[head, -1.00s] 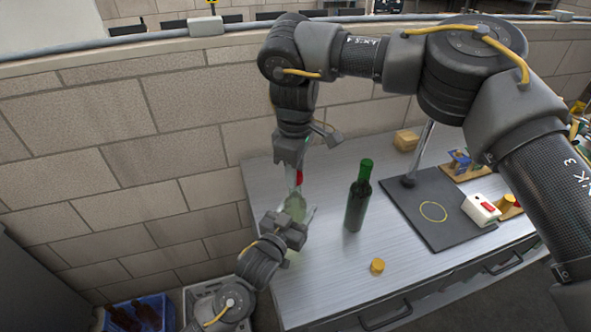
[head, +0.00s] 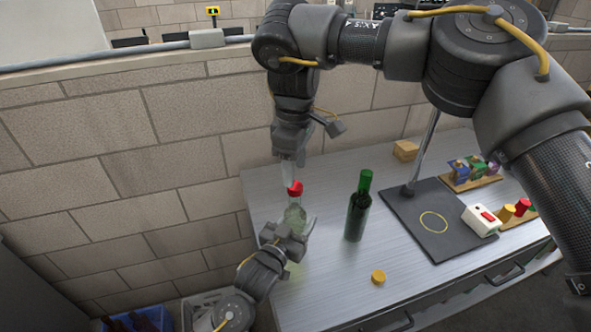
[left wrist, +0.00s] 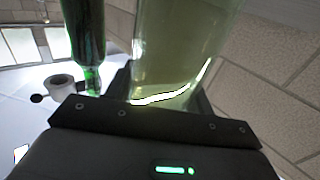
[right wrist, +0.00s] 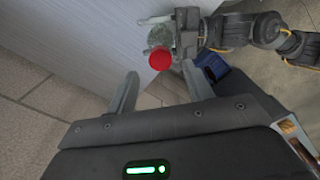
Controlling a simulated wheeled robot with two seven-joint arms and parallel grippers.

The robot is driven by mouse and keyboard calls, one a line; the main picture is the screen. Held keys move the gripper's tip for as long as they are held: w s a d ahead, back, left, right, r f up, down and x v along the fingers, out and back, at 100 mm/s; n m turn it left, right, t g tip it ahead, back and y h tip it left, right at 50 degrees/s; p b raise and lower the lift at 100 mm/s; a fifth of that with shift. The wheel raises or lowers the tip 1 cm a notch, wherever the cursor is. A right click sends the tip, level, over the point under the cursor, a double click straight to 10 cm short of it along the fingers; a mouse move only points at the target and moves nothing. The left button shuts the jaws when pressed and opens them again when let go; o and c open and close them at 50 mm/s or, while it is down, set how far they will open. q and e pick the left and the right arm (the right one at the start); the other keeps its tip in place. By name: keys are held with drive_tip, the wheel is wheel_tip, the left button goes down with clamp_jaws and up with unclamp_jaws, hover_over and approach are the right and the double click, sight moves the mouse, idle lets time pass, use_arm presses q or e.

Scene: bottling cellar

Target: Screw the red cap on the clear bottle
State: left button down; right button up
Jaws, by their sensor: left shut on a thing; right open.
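The clear bottle (head: 294,217) stands upright at the left part of the table, with the red cap (head: 295,188) on its mouth. Whether the cap is tight cannot be told. My left gripper (head: 290,236) is shut around the bottle's lower body; the bottle fills the left wrist view (left wrist: 180,50). My right gripper (head: 290,170) is open and empty just above the cap, apart from it. In the right wrist view the red cap (right wrist: 160,59) shows beyond the open fingers (right wrist: 160,85), with the bottle (right wrist: 160,36) partly hidden behind it.
A green bottle (head: 358,206) stands close to the right of the clear bottle. A yellow cap (head: 378,277) lies near the table's front.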

drive_tip(key=shift+c, duration=0.2)
drive_tip(key=shift+w+r, duration=0.1)
drive_tip(key=shift+r, duration=0.2)
drive_tip(key=shift+w+d+r+n+t+h, duration=0.15)
drive_tip(key=shift+w+d+r+n+t, duration=0.15)
drive_tip(key=shift+r, duration=0.35)
drive_tip(key=shift+w+d+r+n+t+h, duration=0.2)
drive_tip(key=shift+w+d+r+t, duration=0.1)
drive_tip(key=shift+r, duration=0.3)
drive_tip(key=n, duration=2)
drive_tip(key=shift+s+a+r+g, duration=0.2)
drive_tip(key=shift+r+g, duration=0.1)
drive_tip(key=shift+r, duration=0.1)
drive_tip(key=n, duration=0.4)
drive_tip(key=shift+s+a+f+n, duration=0.15)
drive_tip(key=shift+s+f+n, duration=0.1)
drive_tip(key=shift+n, duration=0.15)
drive_tip(key=n, duration=0.4)
drive_tip(key=shift+s+a+n+g, duration=0.25)
drive_tip(key=shift+n+g, duration=0.05)
